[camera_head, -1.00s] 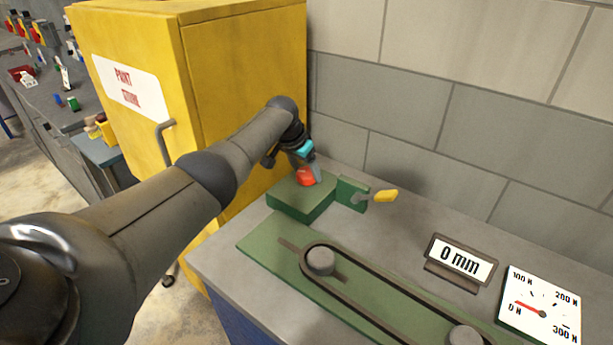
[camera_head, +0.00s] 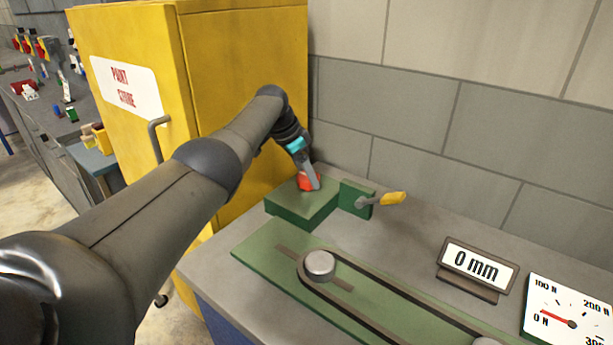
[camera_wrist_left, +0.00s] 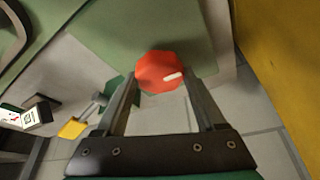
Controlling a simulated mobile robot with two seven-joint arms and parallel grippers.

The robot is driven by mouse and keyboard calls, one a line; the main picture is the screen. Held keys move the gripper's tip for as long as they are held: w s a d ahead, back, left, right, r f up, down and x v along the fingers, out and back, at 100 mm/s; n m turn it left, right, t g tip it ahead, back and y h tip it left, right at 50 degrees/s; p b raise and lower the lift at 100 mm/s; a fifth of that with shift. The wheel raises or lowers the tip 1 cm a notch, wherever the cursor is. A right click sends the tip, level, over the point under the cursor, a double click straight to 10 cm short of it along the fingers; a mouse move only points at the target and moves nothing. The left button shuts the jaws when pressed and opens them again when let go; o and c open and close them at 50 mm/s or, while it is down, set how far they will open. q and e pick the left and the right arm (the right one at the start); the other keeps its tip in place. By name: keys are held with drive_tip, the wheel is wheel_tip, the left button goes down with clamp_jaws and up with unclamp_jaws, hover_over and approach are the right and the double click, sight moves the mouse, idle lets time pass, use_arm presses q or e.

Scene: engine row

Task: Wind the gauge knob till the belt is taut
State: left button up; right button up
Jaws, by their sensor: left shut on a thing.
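A red knob (camera_head: 306,183) with a white mark sits on top of a green block (camera_head: 300,203) at the back of the bench. My left gripper (camera_head: 313,180) reaches down to it and is shut on it. In the left wrist view the red knob (camera_wrist_left: 161,72) lies between the two fingers (camera_wrist_left: 160,82). The dark belt (camera_head: 345,304) runs around a grey pulley (camera_head: 320,264) and on toward the lower right, on a green plate (camera_head: 262,245). A display (camera_head: 478,266) reads 0 mm. The dial gauge (camera_head: 568,314) has its red needle near 0 N. My right gripper is not in view.
A small green bracket with a yellow-handled lever (camera_head: 391,199) stands just right of the block. A yellow paint cabinet (camera_head: 240,70) stands close at the left, and a block wall (camera_head: 420,110) is behind. The bench top (camera_head: 405,235) between bracket and display is clear.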

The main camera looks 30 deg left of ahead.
use_arm(q)
drive_tip(key=o, duration=1.3)
drive_tip(key=shift+o, duration=0.2)
drive_tip(key=shift+r, duration=0.1)
drive_tip(key=shift+s+a+r+p, duration=0.1)
drive_tip(key=shift+s+r+p, duration=0.1)
drive_tip(key=shift+r+p, duration=0.3)
drive_tip(key=p+v, duration=0.2)
drive_tip(key=v, duration=1.2)
drive_tip(key=shift+w, duration=0.1)
